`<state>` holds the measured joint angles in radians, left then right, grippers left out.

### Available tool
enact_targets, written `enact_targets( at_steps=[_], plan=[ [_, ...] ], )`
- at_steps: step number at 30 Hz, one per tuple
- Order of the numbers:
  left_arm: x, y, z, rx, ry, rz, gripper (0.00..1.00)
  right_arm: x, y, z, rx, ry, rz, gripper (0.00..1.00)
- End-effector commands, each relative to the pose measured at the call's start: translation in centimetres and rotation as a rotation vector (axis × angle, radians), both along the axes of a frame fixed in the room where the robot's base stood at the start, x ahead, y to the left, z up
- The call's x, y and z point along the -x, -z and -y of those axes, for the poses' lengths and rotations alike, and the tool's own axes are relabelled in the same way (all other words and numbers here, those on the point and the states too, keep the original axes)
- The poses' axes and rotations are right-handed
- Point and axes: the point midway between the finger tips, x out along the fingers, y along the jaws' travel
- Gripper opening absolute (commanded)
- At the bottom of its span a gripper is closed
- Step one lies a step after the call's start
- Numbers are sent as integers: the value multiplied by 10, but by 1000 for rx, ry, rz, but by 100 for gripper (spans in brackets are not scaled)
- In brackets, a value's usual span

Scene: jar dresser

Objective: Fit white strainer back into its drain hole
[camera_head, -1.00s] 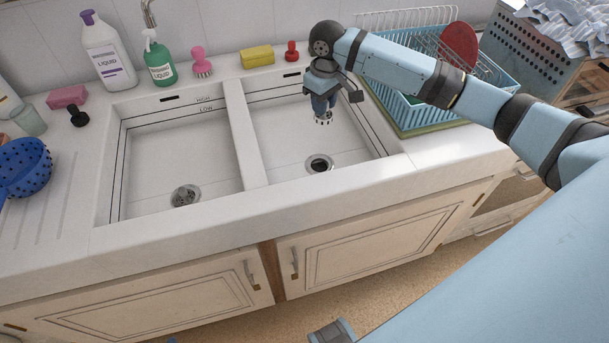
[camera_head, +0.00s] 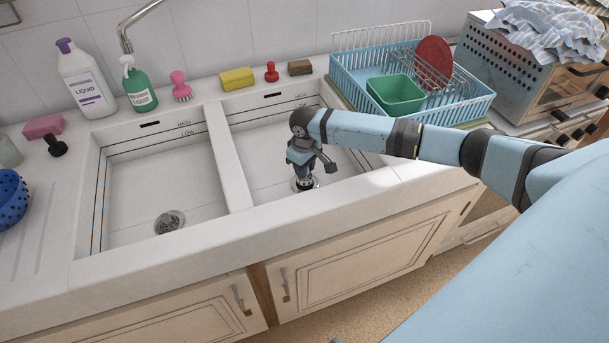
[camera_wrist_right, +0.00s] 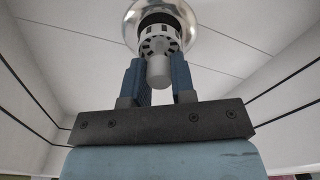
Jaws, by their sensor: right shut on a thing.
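My right gripper (camera_head: 303,176) is low in the right sink basin, pointing down over the drain hole (camera_head: 294,185). In the right wrist view, the gripper (camera_wrist_right: 160,78) is shut on the knob of the white strainer (camera_wrist_right: 160,48). The strainer is a pale round piece with dark slots. Its slotted end is at the metal drain rim (camera_wrist_right: 131,18), with part of the dark opening showing beyond it. I cannot tell how far it sits inside the hole. My left gripper is not in view.
The left basin has its own metal drain (camera_head: 169,221). A divider (camera_head: 228,160) separates the basins. Bottles, a pink brush (camera_head: 181,88), a yellow sponge (camera_head: 237,79) and a red stopper (camera_head: 271,72) line the back ledge. A blue dish rack (camera_head: 350,88) stands right.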

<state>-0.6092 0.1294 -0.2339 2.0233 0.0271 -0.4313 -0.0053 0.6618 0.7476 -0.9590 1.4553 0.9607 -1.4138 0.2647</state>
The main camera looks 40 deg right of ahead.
Motion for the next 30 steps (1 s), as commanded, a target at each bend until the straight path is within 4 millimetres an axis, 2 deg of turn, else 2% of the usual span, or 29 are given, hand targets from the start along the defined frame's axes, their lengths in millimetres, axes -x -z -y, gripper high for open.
enact_targets(
  at_steps=[3,6,17,18,21,30],
  plan=[
    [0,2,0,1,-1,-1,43,1,21,-1,0,1,-3,1],
    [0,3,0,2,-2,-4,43,1,33,0,1,0,-2,1],
    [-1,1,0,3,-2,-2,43,0,36,0,0,0,-1,1],
    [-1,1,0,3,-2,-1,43,0,37,0,0,0,-1,26],
    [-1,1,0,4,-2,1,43,0,37,0,0,0,0,49],
    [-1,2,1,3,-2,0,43,0,35,0,1,0,0,49]
  ],
)
